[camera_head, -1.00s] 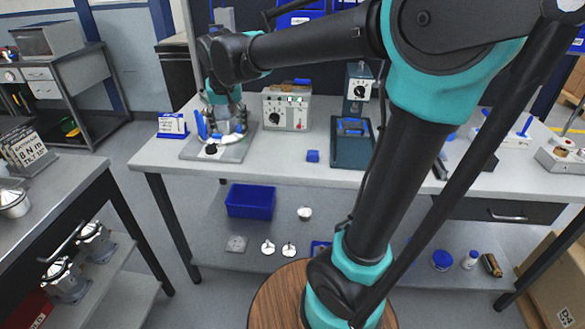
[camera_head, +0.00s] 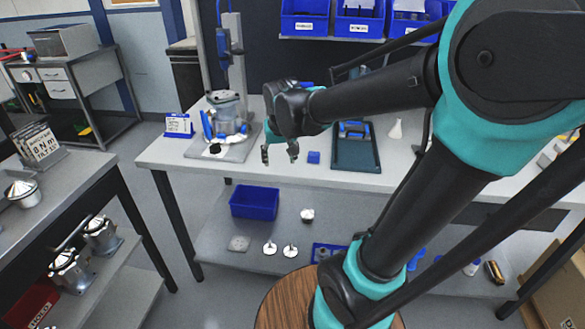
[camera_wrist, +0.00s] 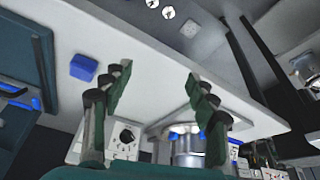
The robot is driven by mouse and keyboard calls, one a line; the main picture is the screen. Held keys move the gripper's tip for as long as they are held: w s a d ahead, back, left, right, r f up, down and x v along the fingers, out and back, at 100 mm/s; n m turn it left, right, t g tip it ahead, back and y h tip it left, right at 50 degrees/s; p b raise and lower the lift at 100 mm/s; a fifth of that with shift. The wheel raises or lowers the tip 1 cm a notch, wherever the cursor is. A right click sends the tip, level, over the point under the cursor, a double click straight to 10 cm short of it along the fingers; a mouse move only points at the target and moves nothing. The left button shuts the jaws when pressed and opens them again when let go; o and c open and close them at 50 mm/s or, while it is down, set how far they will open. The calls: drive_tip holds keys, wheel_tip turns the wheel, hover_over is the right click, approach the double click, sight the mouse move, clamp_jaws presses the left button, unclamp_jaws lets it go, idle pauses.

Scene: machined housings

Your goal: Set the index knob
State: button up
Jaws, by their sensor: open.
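A black knob (camera_head: 215,149) sits on the grey base plate (camera_head: 238,152) of the fixture, which carries a metal housing (camera_head: 226,112) with blue clamps. A control box with a black dial (camera_wrist: 127,136) shows in the wrist view; my arm hides most of it in the head view. No readable label tells me which of the two is the index knob. My gripper (camera_head: 279,153) hangs open and empty near the bench's front edge, right of the fixture and apart from it. Its spread fingers (camera_wrist: 158,85) show nothing between them.
A small blue block (camera_head: 313,157) and a dark tray (camera_head: 343,164) lie on the bench to the right of my gripper. A blue-framed sign (camera_head: 179,124) stands left of the fixture. The lower shelf holds a blue bin (camera_head: 254,202) and several metal parts.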

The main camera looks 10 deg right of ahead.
drive_tip(key=shift+s+d+f, duration=0.45)
drive_tip(key=shift+s+d, duration=0.15)
drive_tip(key=shift+d, duration=0.05)
drive_tip(key=shift+s+d+f, duration=0.45)
drive_tip(key=shift+s+d, duration=0.1)
drive_tip(key=shift+d, duration=0.05)
drive_tip(key=s+d+f, duration=0.7)
drive_tip(key=s+f, duration=0.3)
drive_tip(key=s, duration=0.2)
drive_tip(key=shift+d+f, duration=0.2)
drive_tip(key=shift+d, duration=0.2)
